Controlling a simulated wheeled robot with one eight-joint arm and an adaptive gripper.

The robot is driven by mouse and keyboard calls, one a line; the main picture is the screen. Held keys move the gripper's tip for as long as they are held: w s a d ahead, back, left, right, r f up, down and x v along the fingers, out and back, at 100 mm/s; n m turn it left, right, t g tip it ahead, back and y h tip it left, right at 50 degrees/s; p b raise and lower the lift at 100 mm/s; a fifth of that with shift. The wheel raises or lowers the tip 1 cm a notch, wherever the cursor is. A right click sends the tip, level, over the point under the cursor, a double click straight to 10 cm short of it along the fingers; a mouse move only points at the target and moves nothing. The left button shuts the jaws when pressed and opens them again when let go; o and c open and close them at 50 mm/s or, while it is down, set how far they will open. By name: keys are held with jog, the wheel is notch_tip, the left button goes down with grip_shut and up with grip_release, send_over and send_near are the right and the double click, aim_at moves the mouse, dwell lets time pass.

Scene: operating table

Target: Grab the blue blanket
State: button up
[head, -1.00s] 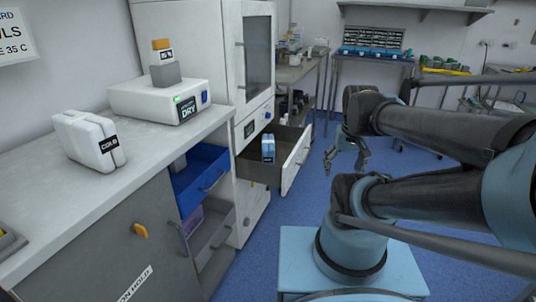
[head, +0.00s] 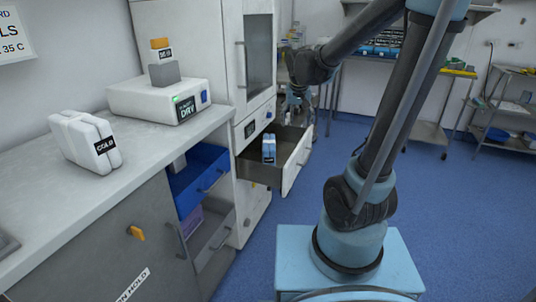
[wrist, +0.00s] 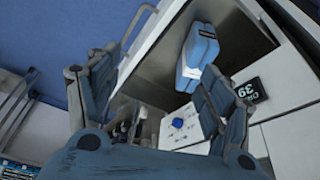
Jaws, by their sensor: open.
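The blue blanket (head: 269,148) is a small folded blue-and-white bundle with a dark label. It stands inside the open drawer (head: 262,175) of the tall white cabinet. In the wrist view the blanket (wrist: 201,46) lies beyond my fingers, towards the upper right. My gripper (head: 297,112) is over the far side of the drawer, apart from the blanket. In the wrist view my gripper (wrist: 158,75) has its two fingers spread wide with nothing between them.
The tall white cabinet (head: 185,30) stands behind the drawer. An open blue drawer (head: 203,182) is to its left, below the counter (head: 60,195). A white COLD pack (head: 85,140) and a DRY box (head: 150,98) sit on the counter.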

send_near(269, 141)
jog(key=shift+t, duration=0.3)
jog(key=x, duration=0.5)
jog(key=shift+d+f, duration=0.1)
jog(key=shift+d, duration=0.1)
jog(key=shift+s+a+x, duration=0.1)
jog(key=shift+s+x, duration=0.05)
jog(key=shift+x, duration=1.2)
jog(key=shift+s+a+x, duration=0.1)
jog(key=shift+x, duration=1.2)
jog(key=shift+f, duration=0.3)
grip_shut()
jog(key=shift+r, duration=0.1)
